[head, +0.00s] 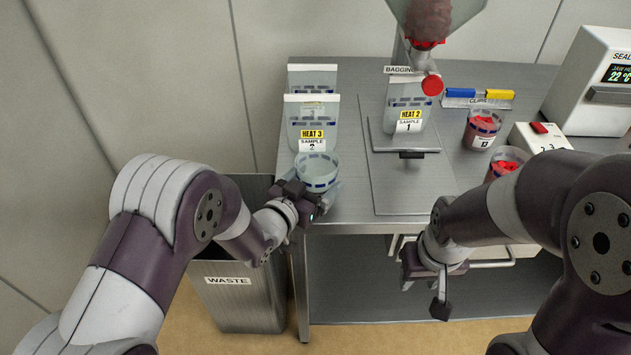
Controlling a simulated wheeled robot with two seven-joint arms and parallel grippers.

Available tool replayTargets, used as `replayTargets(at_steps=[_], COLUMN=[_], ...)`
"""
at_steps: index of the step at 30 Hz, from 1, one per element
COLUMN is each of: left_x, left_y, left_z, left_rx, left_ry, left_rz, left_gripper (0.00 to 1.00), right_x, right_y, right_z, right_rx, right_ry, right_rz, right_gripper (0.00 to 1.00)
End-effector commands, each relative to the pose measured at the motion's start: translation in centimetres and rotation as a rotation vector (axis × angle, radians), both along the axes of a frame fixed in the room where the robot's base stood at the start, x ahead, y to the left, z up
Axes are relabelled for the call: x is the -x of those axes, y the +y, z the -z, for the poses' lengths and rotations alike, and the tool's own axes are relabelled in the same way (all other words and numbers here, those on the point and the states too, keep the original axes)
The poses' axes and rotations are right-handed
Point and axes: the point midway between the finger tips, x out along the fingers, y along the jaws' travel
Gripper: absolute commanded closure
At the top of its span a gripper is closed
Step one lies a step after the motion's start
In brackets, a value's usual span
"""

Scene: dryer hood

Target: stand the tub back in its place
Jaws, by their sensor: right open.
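A clear round tub (317,172) with blue marks around its wall is at the left front edge of the bench and looks empty. My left gripper (313,200) is at the tub's near side, with its fingers around the lower part, and appears shut on it. The fingers partly hide the tub's base, so I cannot tell whether it touches the bench. My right gripper (424,295) is open and empty, pointing down in front of the bench edge, near the drawer. Two similar tubs with red contents, one at the back (482,129) and one nearer (505,164), stand on the right.
Clear bags labelled HEAT 3 (312,122) stand behind the held tub. A HEAT 2 bag (407,105) hangs below the hopper (430,22) with its red cap. A clip rack (478,102), button box (538,139) and sealer (596,85) are right. A waste bin (240,303) stands below left.

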Motion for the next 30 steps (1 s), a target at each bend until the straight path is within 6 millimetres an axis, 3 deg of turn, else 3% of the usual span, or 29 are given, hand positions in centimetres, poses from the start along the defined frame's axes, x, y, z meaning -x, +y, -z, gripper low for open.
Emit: replayTargets(at_steps=[10, 11, 12, 22, 30], left_x=[0.0, 0.0, 0.0, 0.3, 4.9], left_y=[0.0, 0.0, 0.0, 0.3, 3.3], left_z=[0.6, 0.5, 0.4, 0.0, -0.8], left_rx=[0.001, 0.001, 0.001, 0.001, 0.0], left_ry=[-0.003, -0.003, -0.003, -0.003, -0.002], left_rz=[0.0, 0.0, 0.0, -0.001, -0.003], left_gripper=[0.53, 0.05, 0.0, 0.0, 0.0], right_x=[0.0, 0.0, 0.0, 0.0, 0.0], right_y=[0.0, 0.0, 0.0, 0.0, 0.0], right_z=[0.5, 0.4, 0.3, 0.0, 0.1], right_rx=[0.0, 0.0, 0.0, 0.0, 0.0], right_ry=[0.0, 0.0, 0.0, 0.0, 0.0], right_rz=[0.0, 0.0, 0.0, 0.0, 0.0], right_gripper=[0.57, 0.57, 0.57, 0.57, 0.57])
